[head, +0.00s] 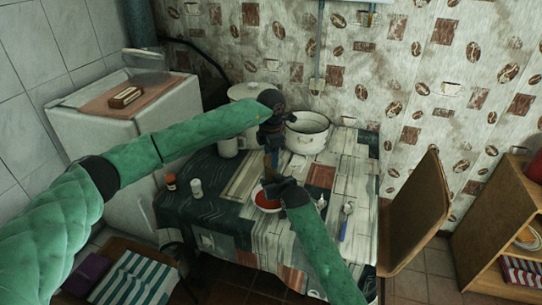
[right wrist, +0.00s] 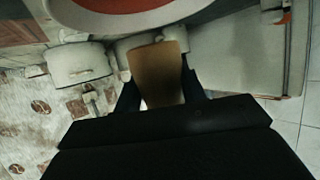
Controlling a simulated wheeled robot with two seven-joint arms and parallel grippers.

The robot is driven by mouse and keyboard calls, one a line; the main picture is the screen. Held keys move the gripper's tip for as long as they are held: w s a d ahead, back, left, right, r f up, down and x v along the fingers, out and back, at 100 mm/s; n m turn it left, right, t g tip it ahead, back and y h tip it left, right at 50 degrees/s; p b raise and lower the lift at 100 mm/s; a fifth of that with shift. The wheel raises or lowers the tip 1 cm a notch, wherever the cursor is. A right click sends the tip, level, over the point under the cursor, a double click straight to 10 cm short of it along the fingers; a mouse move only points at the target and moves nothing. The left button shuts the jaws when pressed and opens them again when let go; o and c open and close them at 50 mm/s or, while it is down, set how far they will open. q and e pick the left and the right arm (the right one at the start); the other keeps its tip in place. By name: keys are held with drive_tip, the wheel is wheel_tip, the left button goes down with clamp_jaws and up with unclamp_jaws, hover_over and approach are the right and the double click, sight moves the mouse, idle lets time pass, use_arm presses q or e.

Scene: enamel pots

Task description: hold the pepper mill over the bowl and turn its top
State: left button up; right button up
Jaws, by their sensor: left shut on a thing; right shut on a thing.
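The pepper mill (head: 270,162) is brown and stands roughly upright above the table, mostly hidden between my two grippers. My left gripper (head: 271,143) is shut on its upper part. My right gripper (head: 273,181) is shut on its lower part. The right wrist view shows the mill's wooden body (right wrist: 160,75) between the dark fingers (right wrist: 160,92). The red bowl (head: 266,202) with a pale rim is on the table just below the right gripper, partly hidden by it. Part of the bowl (right wrist: 110,20) also shows at the top of the right wrist view.
A white enamel pot (head: 308,140) stands behind the grippers, with a mug (head: 228,148) to their left. Two small jars (head: 195,187) are at the table's left. Spoon-like utensils (head: 346,222) lie at the right. A chair (head: 412,215) stands against the table's right side.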

use_arm(q)
drive_tip(key=m, duration=0.4)
drive_tip(key=shift+m, duration=0.3)
drive_tip(key=m, duration=0.9)
drive_tip(key=shift+m, duration=2.7)
drive_tip(key=o, duration=1)
drive_tip(key=shift+r, duration=0.1)
wheel_tip(320, 180, up, 12)
